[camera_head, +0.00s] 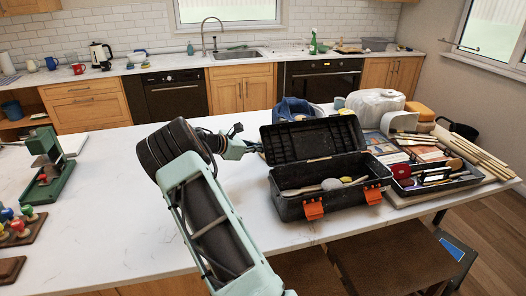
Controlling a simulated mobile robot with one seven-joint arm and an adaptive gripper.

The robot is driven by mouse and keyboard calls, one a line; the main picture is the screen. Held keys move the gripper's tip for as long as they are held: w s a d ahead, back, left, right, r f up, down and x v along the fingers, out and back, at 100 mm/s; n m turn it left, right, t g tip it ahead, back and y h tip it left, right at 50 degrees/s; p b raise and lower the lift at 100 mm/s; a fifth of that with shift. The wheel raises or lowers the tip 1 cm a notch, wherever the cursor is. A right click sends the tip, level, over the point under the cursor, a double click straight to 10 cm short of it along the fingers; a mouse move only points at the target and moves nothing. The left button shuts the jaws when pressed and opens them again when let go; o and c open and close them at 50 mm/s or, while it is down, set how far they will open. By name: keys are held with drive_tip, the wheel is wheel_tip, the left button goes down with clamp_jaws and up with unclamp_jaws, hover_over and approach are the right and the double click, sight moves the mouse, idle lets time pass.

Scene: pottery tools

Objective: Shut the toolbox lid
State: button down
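The toolbox (345,202) is black with two orange latches on its front, and it stands on the white counter right of centre. Its lid (313,138) is open and stands up at the back of the box. Several tools, some with pale rounded parts, lie inside. My gripper (256,146) is at the left edge of the raised lid, pointing right. It is small and partly dark here, so I cannot tell whether it touches the lid or how far its fingers are apart.
A tray of pottery tools (435,178) lies close on the box's right, with long wooden sticks beside it. A blue container (291,109) and a white bag (376,104) stand behind. A green press (45,170) is at far left. The counter between is clear apart from my arm.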

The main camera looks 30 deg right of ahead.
sight(263, 135)
wheel_tip(263, 135, up, 2)
drive_tip(key=shift+s+r+p, duration=0.1)
drive_tip(key=shift+s+p, duration=0.05)
drive_tip(key=shift+p, duration=0.2)
wheel_tip(263, 135, up, 3)
drive_tip(key=shift+f+p, duration=0.1)
drive_tip(key=shift+p, duration=0.95)
drive_tip(key=shift+s+a+r+p, duration=0.1)
drive_tip(key=shift+s+r+p, duration=0.25)
drive_tip(key=shift+r, duration=0.25)
drive_tip(key=shift+s+a+r+p, duration=0.1)
drive_tip(key=shift+s+r+p, duration=0.1)
drive_tip(key=shift+s+r, duration=0.3)
drive_tip(key=shift+s+a+r, duration=0.3)
drive_tip(key=shift+s+r, duration=0.4)
drive_tip(key=shift+r, duration=0.05)
drive_tip(key=s+a+r, duration=0.2)
drive_tip(key=s, duration=0.5)
drive_tip(key=shift+s+a, duration=0.15)
drive_tip(key=shift+s, duration=0.25)
